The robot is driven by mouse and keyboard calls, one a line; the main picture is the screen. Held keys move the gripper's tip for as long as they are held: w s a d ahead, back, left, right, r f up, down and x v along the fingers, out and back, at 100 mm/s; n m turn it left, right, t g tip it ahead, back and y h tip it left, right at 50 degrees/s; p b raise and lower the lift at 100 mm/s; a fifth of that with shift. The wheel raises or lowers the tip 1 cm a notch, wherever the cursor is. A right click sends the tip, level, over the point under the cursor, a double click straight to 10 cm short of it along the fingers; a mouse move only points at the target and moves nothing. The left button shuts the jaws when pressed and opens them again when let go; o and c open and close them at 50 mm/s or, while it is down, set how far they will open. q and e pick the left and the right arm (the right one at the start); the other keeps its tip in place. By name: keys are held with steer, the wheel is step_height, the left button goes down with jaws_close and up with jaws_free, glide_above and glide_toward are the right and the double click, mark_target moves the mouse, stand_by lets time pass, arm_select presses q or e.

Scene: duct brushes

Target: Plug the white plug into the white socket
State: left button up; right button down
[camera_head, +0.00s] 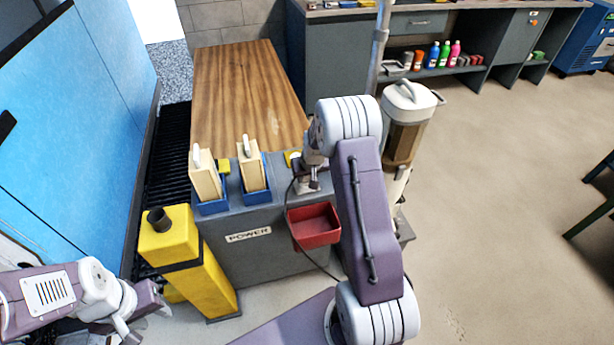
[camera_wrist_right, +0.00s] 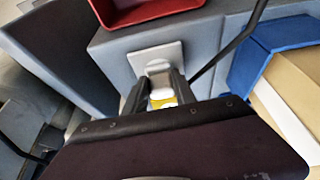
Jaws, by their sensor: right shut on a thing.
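In the right wrist view my right gripper (camera_wrist_right: 158,90) is shut on the white plug (camera_wrist_right: 160,92), which has a yellow part between the fingers. The white socket (camera_wrist_right: 150,56), a pale square plate on the grey cabinet, lies straight ahead of the plug. The plug's front is at or very close to the plate; I cannot tell whether it is inserted. In the head view my right gripper (camera_head: 306,184) is at the cabinet's top edge and hides the socket. My left gripper (camera_head: 130,314) is at the lower left, away from the cabinet; its opening is unclear.
A red bin (camera_head: 314,226) hangs on the grey cabinet marked POWER (camera_head: 248,236). Two blue holders (camera_head: 213,206) with cream brushes (camera_head: 205,176) stand left of my right gripper. A black cable (camera_wrist_right: 232,45) runs beside the socket. A yellow post (camera_head: 205,285) stands at left.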

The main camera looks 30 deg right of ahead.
steer(key=shift+f, duration=0.15)
steer(key=c, duration=0.9)
jaws_free()
steer(key=shift+c, duration=0.2)
steer(key=p+v, duration=0.2)
steer(key=v, duration=0.7)
steer(key=shift+a, duration=0.1)
